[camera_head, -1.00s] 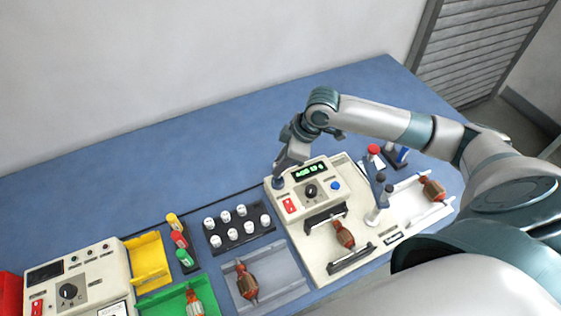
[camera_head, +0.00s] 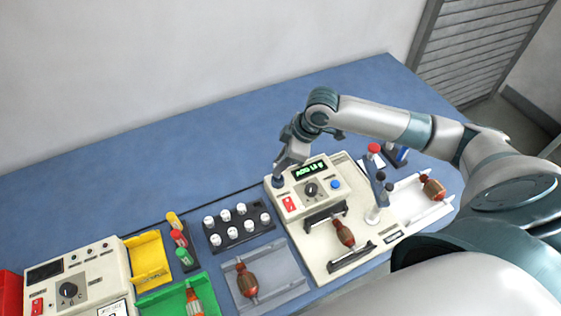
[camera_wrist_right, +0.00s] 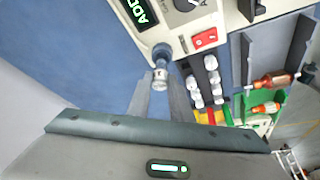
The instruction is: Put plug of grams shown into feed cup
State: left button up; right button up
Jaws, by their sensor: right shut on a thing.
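My right gripper (camera_head: 279,172) is shut on a small white plug (camera_wrist_right: 160,79), which shows between the fingertips in the right wrist view. The blue-grey feed cup (camera_wrist_right: 161,53) is at the corner of the cream balancing machine (camera_head: 295,232), right at the plug. It also shows in the head view (camera_head: 277,182). I cannot tell whether the plug is inside the cup or just above it. The machine's green display (camera_head: 310,170) reads "ADD" and a small gram figure, too blurred to be sure of. My left gripper is not in view.
A black rack (camera_head: 247,234) holds several white plugs. A red-brown armature (camera_head: 343,232) lies on the machine's supports. Grey (camera_head: 291,283), green (camera_head: 163,302) and yellow (camera_head: 150,261) trays stand left of it, and a white tray (camera_head: 405,208) right. The blue table behind is clear.

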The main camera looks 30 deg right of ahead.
jog(key=shift+f+b, duration=0.3)
jog(key=shift+f, duration=1.3)
dwell(1.8)
jog(key=o, duration=0.9)
jog(key=shift+r, duration=0.15)
jog(key=shift+b+v, duration=2.1)
jog(key=shift+v, duration=6.5)
